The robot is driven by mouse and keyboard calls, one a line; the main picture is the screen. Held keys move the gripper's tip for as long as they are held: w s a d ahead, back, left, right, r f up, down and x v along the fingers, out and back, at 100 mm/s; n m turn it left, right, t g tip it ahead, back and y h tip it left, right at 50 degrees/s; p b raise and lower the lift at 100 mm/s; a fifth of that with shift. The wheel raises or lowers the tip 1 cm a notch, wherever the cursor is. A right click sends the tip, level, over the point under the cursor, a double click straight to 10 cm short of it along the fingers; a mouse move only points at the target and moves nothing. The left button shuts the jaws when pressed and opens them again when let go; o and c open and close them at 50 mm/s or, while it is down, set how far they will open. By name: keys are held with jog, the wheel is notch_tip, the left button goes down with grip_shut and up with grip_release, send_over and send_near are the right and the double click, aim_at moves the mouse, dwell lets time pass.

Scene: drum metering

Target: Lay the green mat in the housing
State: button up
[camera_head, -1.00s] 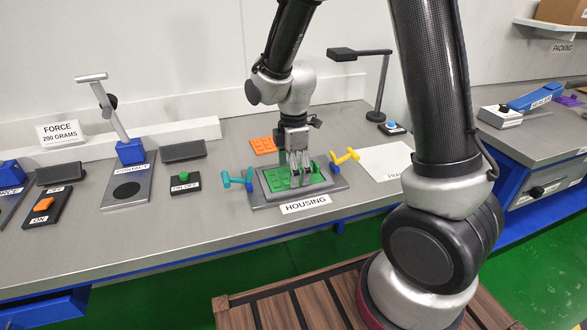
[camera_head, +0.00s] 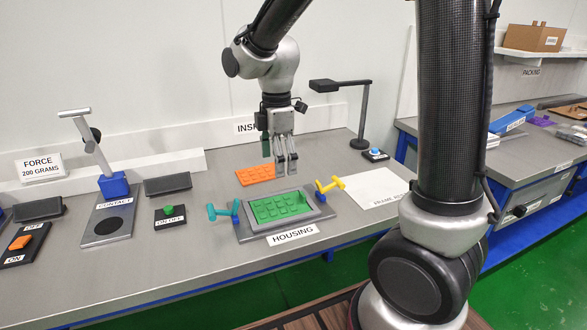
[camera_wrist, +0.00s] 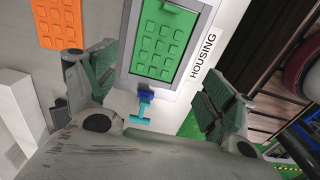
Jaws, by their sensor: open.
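The green mat (camera_head: 270,209) lies flat inside the grey frame of the housing (camera_head: 311,222), with its raised studs facing up. In the wrist view the mat (camera_wrist: 160,42) sits within the housing's rim (camera_wrist: 128,50). My gripper (camera_head: 287,170) is open and empty, raised above and behind the housing, clear of the mat. Its two fingers stand apart in the wrist view (camera_wrist: 160,90). A teal T-handle (camera_head: 222,210) is at the housing's left side, and a yellow T-handle (camera_head: 330,185) is at its right.
An orange mat (camera_head: 256,175) lies behind the housing. A white sheet (camera_head: 372,191) lies to the right. A lamp-like stand (camera_head: 363,115) rises at the back right. A green-button box (camera_head: 170,213) and the contact stand (camera_head: 106,222) are to the left.

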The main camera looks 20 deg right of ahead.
jog(key=s+d+r+m+t, duration=0.2)
jog(key=s+d+r+m, duration=0.3)
jog(key=s+d+m, duration=0.2)
jog(key=s+d+r+m+t, duration=0.2)
jog(key=s+d+r+m, duration=0.2)
jog(key=s+d+m, duration=0.4)
jog(key=s+m, duration=0.3)
jog(key=s, duration=0.1)
jog(key=shift+r, duration=0.35)
